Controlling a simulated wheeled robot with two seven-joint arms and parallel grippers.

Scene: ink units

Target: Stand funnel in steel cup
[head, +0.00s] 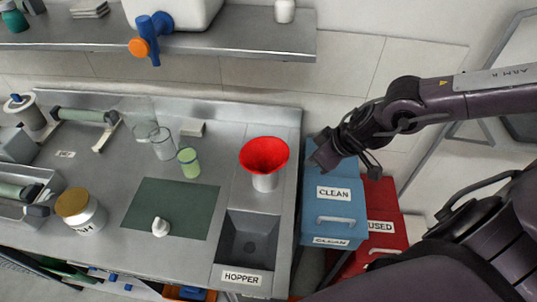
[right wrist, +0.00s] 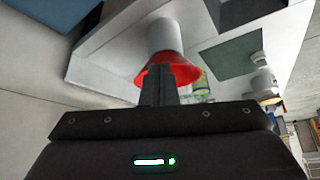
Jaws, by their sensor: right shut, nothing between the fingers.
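The red funnel (head: 264,153) sits upright, wide mouth up, in the top of the pale steel cup (head: 265,183). The cup stands on the steel counter behind the hopper, and the funnel's spout is hidden inside it. In the right wrist view the funnel (right wrist: 182,70) and the cup (right wrist: 164,36) show beyond the fingers. My right gripper (head: 318,161) is shut and empty, to the right of the funnel and apart from it, over the blue bin. My left gripper is not in view.
The blue CLEAN bin (head: 335,200) and red USED bin (head: 381,219) stand right of the counter. The sunken hopper (head: 248,240) lies in front of the cup. A green mat (head: 165,205), a green-filled glass (head: 188,163) and a gold-lidded jar (head: 83,212) are to the left.

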